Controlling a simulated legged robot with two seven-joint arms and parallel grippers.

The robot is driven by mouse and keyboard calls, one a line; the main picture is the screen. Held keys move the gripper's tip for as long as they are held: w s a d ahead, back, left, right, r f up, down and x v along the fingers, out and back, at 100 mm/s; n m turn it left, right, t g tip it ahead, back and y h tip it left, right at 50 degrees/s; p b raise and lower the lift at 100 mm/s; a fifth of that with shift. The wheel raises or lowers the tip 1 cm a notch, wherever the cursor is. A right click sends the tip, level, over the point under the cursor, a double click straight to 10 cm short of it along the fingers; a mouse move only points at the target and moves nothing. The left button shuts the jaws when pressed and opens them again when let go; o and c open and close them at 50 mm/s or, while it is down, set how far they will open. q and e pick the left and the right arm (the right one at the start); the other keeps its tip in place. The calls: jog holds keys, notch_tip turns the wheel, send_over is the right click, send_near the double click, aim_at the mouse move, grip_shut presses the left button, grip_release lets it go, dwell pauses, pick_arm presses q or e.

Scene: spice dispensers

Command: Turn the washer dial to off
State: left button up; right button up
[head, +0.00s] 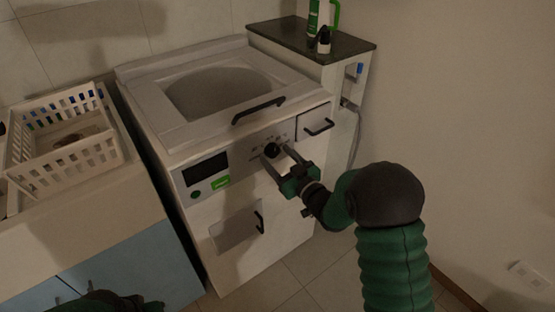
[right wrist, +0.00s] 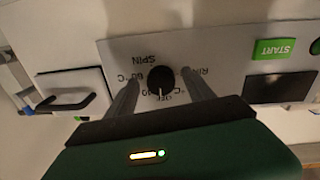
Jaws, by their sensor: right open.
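The washer (head: 190,140) is a white top-loading machine with a grey control panel on its front. Its dial (head: 271,150) is a round black knob, also seen in the right wrist view (right wrist: 161,79). A white mark on the knob points down in the right wrist view, close to a small OFF label (right wrist: 169,98) that is partly hard to read. My right gripper (head: 277,156) is open, with one finger on each side of the dial. I cannot tell whether the fingers touch it. Part of my left arm shows at the bottom left; its fingers are not visible.
A green START button (right wrist: 273,49) and a dark display (head: 206,169) are on the panel. A black lid handle (head: 258,110) and a drawer handle (head: 319,127) stick out nearby. A white basket (head: 62,145) stands on the left counter. Floor in front is clear.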

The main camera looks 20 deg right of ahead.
jog(key=shift+w+a, duration=0.1)
jog(key=shift+w, duration=0.15)
jog(key=shift+c, duration=0.4)
jog(key=c, duration=1.2)
jog(key=shift+n+b, duration=0.45)
jog(key=shift+n, duration=0.15)
grip_shut()
jog(key=o, duration=1.3)
grip_release()
jog(key=p+v, duration=0.2)
jog(key=v, duration=1.5)
jog(key=shift+w+p, duration=0.1)
jog(key=shift+p, duration=0.2)
